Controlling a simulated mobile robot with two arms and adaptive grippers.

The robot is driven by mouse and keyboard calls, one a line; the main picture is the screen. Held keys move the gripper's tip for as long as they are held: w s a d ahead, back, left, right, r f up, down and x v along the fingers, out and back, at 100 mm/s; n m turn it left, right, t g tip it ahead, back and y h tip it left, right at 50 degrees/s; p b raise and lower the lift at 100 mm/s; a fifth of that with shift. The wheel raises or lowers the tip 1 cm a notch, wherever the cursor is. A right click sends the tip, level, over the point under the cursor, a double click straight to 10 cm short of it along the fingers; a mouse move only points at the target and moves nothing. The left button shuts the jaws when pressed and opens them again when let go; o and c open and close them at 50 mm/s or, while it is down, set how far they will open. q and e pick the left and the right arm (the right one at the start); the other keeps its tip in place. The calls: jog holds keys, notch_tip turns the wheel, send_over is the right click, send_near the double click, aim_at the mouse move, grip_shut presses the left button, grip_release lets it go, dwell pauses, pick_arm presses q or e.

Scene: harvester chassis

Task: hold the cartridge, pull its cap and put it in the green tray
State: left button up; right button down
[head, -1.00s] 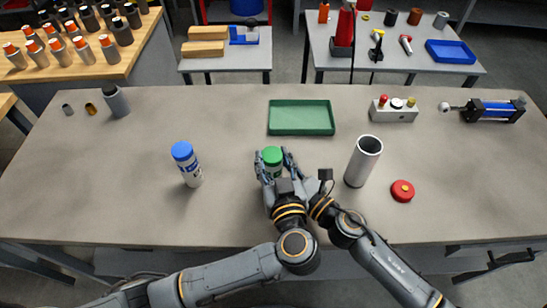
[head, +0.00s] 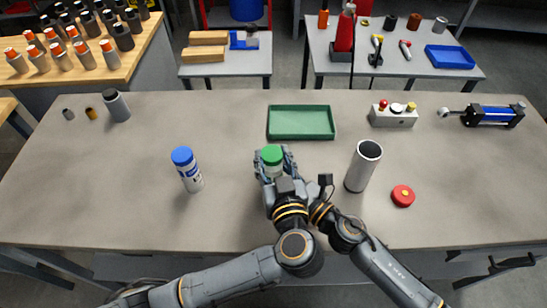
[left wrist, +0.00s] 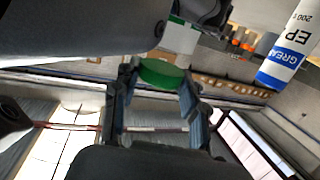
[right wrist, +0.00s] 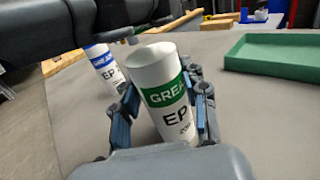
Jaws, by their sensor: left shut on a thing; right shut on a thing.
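The white grease cartridge (right wrist: 165,90) with a green label band is upright but slightly tilted in the right wrist view. My right gripper (right wrist: 165,115) is shut around its body. Its top is plain white, with no cap on it. My left gripper (left wrist: 160,88) is shut on the green cap (left wrist: 162,73), apart from the cartridge. In the head view the cap (head: 272,154) shows between the left fingers, and my arms hide most of the cartridge and the right gripper. The green tray (head: 301,135) is empty, just beyond the grippers; it also shows in the right wrist view (right wrist: 270,55).
A blue-capped cartridge (head: 188,170) stands to the left. A metal cylinder (head: 362,167) and a red button (head: 403,196) are close on the right. A button box (head: 393,115) stands right of the tray. The bench between grippers and tray is clear.

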aim_at(274, 159)
pick_arm(q)
jog(key=shift+r, duration=0.1)
jog(key=shift+r, duration=1.95)
pick_arm(e)
jog(key=c, duration=0.6)
grip_release()
jog(key=shift+c, duration=0.2)
jog(key=v, duration=1.2)
pick_arm(q)
jog(key=shift+f, duration=0.1)
